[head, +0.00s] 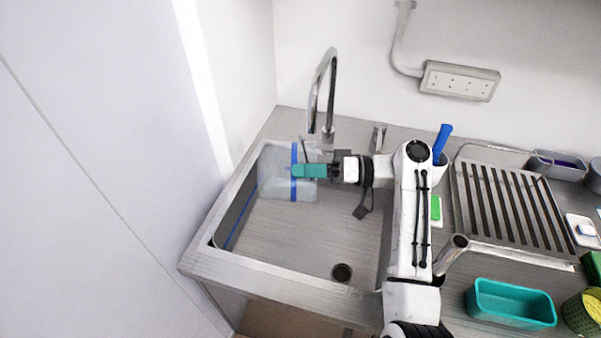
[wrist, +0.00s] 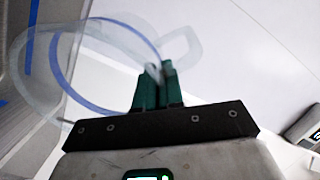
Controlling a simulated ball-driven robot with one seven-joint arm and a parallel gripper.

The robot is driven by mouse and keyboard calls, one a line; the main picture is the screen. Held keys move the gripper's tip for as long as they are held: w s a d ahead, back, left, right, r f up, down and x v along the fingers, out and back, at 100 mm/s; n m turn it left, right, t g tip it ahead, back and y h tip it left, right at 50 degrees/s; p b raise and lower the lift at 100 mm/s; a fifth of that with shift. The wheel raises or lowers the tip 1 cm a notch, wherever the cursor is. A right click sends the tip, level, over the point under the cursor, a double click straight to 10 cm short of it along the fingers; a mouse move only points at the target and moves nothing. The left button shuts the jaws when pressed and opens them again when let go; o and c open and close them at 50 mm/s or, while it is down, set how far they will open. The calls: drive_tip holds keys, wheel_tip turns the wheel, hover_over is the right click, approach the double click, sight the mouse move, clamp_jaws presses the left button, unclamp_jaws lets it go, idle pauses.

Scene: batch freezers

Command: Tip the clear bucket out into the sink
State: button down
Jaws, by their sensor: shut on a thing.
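The clear bucket (head: 272,180), see-through with a blue band, is at the back left of the steel sink (head: 290,245). In the head view it looks tilted on its side, held over the basin. My gripper (head: 308,171), with green fingers, reaches in from the right and is shut on it. In the wrist view the fingers (wrist: 153,88) are closed together at the bucket's clear rim (wrist: 100,22), whose blue ring shows beside it. I cannot tell whether anything is inside the bucket.
A tall chrome tap (head: 331,90) stands behind the basin, close to the bucket. The drain (head: 342,272) is bare. A drying rack (head: 510,205), a teal tub (head: 510,303) and a green sponge (head: 436,209) lie to the right. A pale wall panel stands close on the left.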

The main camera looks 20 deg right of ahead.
drive_tip(key=shift+s+d+f+t+y+b, duration=0.1)
drive_tip(key=shift+s+d+t+y+b, duration=0.1)
drive_tip(key=shift+d+y+b, duration=0.35)
drive_tip(key=shift+s+d+f+t+y+b, duration=0.1)
drive_tip(key=shift+s+d+t+y+b, duration=0.1)
drive_tip(key=shift+d+y+b, duration=0.3)
drive_tip(key=shift+s+d+r+y+b, duration=0.1)
drive_tip(key=shift+d+r+y+b, duration=0.15)
drive_tip(key=shift+d+b, duration=0.2)
